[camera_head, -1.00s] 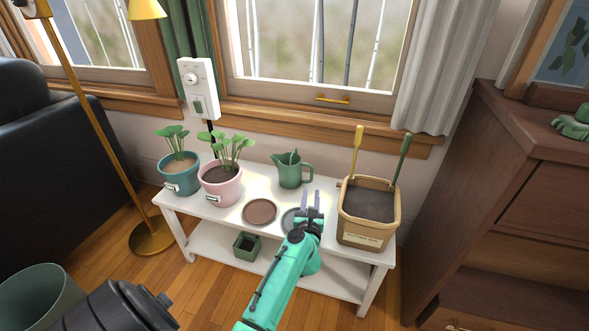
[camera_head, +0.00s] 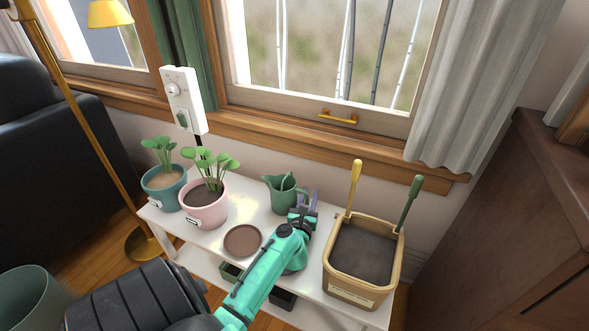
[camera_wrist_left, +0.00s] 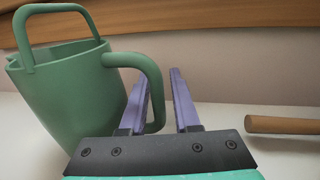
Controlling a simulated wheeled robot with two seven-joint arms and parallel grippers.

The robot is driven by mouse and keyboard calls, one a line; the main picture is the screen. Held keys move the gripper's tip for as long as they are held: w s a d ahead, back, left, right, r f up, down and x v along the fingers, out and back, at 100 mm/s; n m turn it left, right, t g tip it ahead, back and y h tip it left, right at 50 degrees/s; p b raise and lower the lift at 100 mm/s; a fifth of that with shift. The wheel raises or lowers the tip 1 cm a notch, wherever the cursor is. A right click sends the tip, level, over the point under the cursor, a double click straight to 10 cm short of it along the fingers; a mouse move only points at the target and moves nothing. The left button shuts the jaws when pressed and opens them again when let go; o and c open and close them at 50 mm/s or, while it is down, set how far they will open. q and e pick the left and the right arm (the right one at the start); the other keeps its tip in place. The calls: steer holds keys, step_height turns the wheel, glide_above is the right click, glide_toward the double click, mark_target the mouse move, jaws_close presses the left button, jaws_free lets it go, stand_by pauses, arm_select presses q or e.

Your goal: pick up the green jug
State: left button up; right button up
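The green jug (camera_head: 283,197) stands upright on the white bench (camera_head: 217,239) beneath the window. In the head view my left gripper (camera_head: 308,198) is just right of the jug, at its handle side. In the left wrist view the jug (camera_wrist_left: 68,95) fills the left part, with its handle toward my fingers. The two purple fingers of the left gripper (camera_wrist_left: 163,95) are spread apart. The left finger overlaps the handle, and part of the handle shows between the fingers; contact cannot be told. My right gripper is not in view.
A tan planter box (camera_head: 362,256) with two upright tools stands right of my left gripper. A pink pot (camera_head: 205,208) and a teal pot (camera_head: 165,190) with plants stand left. A brown saucer (camera_head: 242,241) lies in front of the jug. The window sill (camera_head: 280,128) rises behind.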

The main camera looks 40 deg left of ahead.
arm_select(q)
steer(key=shift+s+r, duration=0.2)
steer(key=shift+c, duration=0.9)
jaws_close()
steer(key=shift+f, duration=0.1)
